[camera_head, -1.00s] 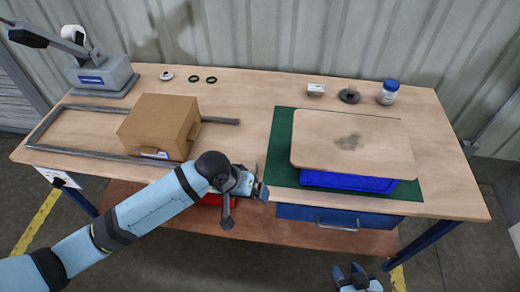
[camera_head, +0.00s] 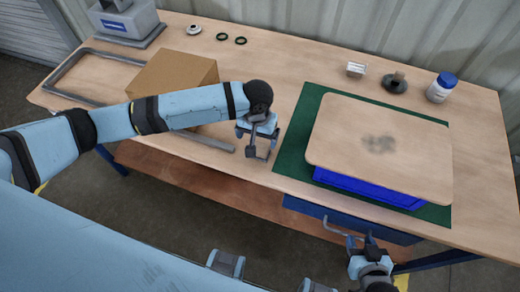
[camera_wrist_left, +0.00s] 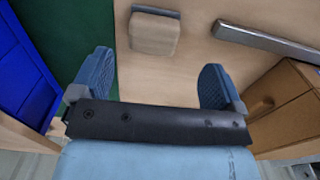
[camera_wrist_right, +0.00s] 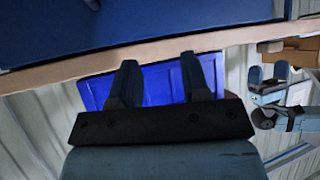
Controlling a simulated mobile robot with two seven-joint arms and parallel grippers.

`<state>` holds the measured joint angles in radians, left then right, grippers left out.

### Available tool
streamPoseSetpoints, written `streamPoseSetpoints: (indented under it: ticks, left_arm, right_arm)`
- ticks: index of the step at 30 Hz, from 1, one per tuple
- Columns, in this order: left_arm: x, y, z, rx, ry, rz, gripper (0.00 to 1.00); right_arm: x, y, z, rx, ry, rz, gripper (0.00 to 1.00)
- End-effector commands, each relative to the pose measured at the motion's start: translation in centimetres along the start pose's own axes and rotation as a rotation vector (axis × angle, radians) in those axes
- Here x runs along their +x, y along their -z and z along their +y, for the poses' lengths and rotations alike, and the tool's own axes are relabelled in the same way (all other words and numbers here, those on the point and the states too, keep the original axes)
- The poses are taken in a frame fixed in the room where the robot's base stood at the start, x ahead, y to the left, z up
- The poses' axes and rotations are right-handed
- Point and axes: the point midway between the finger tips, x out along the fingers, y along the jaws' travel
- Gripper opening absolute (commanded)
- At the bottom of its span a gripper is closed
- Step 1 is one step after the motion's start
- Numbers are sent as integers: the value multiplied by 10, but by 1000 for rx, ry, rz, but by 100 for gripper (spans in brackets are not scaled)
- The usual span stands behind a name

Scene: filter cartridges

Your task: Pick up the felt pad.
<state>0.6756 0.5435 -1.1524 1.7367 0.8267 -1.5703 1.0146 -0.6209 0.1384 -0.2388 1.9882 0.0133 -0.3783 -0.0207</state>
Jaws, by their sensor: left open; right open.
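A small beige-grey block (camera_wrist_left: 155,33), which looks like the felt pad, lies on the bare wood between the green mat and the grey rail in the left wrist view. I cannot make it out in the head view, where my left gripper covers that spot. My left gripper (camera_head: 258,145) is open above the table; its fingers (camera_wrist_left: 158,82) point toward the block, apart from it, with nothing between them. My right gripper (camera_head: 362,242) is open and empty before the blue drawer at the table's front; its spread fingers show in the right wrist view (camera_wrist_right: 160,78).
A cardboard box (camera_head: 175,78) stands left of my left gripper, beside the grey rail (camera_head: 215,143). A wooden board (camera_head: 340,150) lies on a blue bin (camera_head: 365,188) on the green mat (camera_head: 290,157).

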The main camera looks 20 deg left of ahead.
Motion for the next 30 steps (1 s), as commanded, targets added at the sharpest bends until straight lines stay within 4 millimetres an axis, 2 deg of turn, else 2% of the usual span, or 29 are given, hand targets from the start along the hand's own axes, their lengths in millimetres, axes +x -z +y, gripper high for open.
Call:
streamPoseSetpoints:
  ticks: [7, 15, 24, 25, 26, 30]
  left_arm:
    - [19, -1, 2, 1, 0, 0, 94]
    - [57, -4, 8, 1, 0, 0, 94]
    - [64, -4, 8, 2, -1, 2, 94]
    - [64, -4, 8, 2, -1, 2, 91]
    - [64, -4, 8, 2, -1, 2, 84]
    - [63, -4, 8, 2, -1, 2, 52]
  right_arm:
    - [1, 6, 4, -2, -6, 11, 43]
    - [0, 10, 4, -2, -7, 18, 43]
    - [0, 8, 4, -2, -6, 14, 43]
    - [0, 8, 4, -2, -6, 13, 43]
    - [0, 7, 4, -2, -6, 12, 43]
    - [1, 6, 3, -3, -5, 10, 43]
